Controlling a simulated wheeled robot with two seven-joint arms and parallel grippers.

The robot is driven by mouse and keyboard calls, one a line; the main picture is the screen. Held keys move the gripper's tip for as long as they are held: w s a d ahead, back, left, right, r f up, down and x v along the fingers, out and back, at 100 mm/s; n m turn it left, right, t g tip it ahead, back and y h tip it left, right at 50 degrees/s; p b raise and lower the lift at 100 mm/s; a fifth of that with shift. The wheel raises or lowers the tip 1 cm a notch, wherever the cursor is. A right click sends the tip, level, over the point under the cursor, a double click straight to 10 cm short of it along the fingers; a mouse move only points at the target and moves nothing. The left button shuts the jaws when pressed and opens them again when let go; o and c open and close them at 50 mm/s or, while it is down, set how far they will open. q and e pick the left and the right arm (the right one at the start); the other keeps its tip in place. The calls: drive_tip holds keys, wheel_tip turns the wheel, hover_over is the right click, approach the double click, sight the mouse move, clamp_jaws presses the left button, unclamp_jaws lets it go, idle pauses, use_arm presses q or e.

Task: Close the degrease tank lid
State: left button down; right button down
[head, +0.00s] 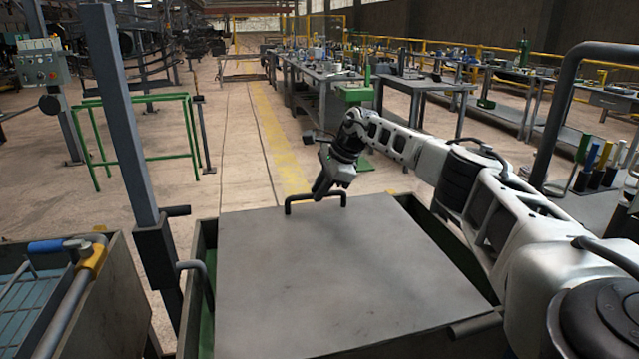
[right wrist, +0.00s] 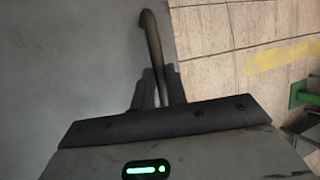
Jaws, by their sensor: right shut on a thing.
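The degrease tank lid (head: 310,270) is a flat grey plate lying over the top of the green-walled tank (head: 208,255). Its dark bar handle (head: 316,198) stands at the lid's far edge. My right gripper (head: 320,192) reaches over from the right and is shut on the handle. In the right wrist view, the right gripper's fingers (right wrist: 159,90) close around the handle (right wrist: 152,40), with the grey lid (right wrist: 85,70) to the left. Narrow dark gaps show along the tank's left and right sides. My left gripper is not in view.
A grey post (head: 122,110) rises left of the tank. A second tank (head: 120,290) with a blue-and-yellow fitting (head: 92,258) stands at the lower left. A green rail frame (head: 145,130) stands behind. Workbenches (head: 320,80) fill the back right. The floor beyond the lid is clear.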

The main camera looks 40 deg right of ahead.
drive_tip(key=c, duration=1.5)
unclamp_jaws()
drive_tip(key=shift+f, duration=0.15)
drive_tip(key=shift+o, duration=0.5)
drive_tip(key=shift+w+f, duration=0.1)
drive_tip(key=shift+w, duration=0.1)
drive_tip(key=shift+s, duration=0.1)
drive_tip(key=shift+d+r, duration=0.15)
drive_tip(key=shift+r, duration=0.25)
drive_tip(key=v, duration=1.5)
drive_tip(key=shift+s, duration=0.2)
